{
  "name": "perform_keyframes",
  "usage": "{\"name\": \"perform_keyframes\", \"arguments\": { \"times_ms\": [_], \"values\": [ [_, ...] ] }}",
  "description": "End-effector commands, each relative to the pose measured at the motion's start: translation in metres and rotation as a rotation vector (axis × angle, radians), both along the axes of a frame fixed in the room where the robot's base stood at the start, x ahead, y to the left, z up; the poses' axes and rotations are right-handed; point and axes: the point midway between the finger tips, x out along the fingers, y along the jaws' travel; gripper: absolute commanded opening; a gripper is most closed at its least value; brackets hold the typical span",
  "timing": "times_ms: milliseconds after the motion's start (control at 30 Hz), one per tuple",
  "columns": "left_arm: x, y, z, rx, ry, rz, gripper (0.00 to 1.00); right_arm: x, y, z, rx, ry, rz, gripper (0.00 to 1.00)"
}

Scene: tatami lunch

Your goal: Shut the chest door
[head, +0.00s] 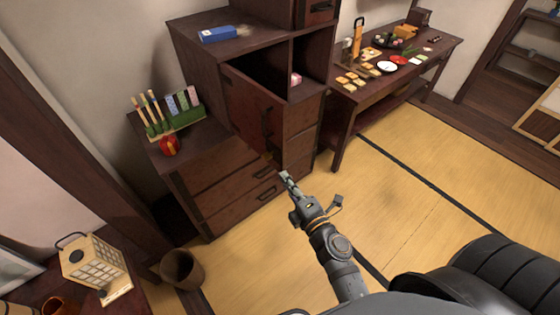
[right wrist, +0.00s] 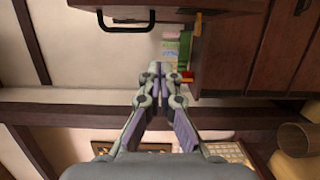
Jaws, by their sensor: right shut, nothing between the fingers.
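The chest (head: 222,195) is dark wood and stepped. In the right wrist view a dark wood panel with a black handle (right wrist: 140,22), seemingly this door, crosses the top. My right gripper (head: 285,176) is shut and empty, in front of the chest and below the door's free edge in the head view. In the right wrist view its closed fingertips (right wrist: 155,68) are apart from the handle. My left gripper is not in view.
A low table (head: 350,92) with food stands right of the chest. Pens and a red ball (head: 169,145) sit on the chest's lower step. A bin (head: 182,268) and a lantern (head: 95,262) are at the lower left. The tatami (head: 420,200) is clear.

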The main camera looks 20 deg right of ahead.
Motion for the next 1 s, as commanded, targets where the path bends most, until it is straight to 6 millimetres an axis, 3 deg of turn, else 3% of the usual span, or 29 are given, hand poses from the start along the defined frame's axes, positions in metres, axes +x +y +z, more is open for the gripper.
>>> {"name": "perform_keyframes", "arguments": {
  "times_ms": [167,533,733,1000],
  "values": [
    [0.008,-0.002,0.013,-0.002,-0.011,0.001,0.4,0.023,0.003,0.005,0.001,-0.002,0.0,0.0],
    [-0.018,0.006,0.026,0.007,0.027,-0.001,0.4,0.102,0.015,0.002,0.004,0.0,-0.001,0.0],
    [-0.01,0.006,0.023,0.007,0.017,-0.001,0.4,0.11,-0.014,-0.001,-0.001,0.003,0.0,0.0],
    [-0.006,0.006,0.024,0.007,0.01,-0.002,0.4,0.113,-0.023,-0.001,0.004,0.004,-0.002,0.0]
  ]
}}
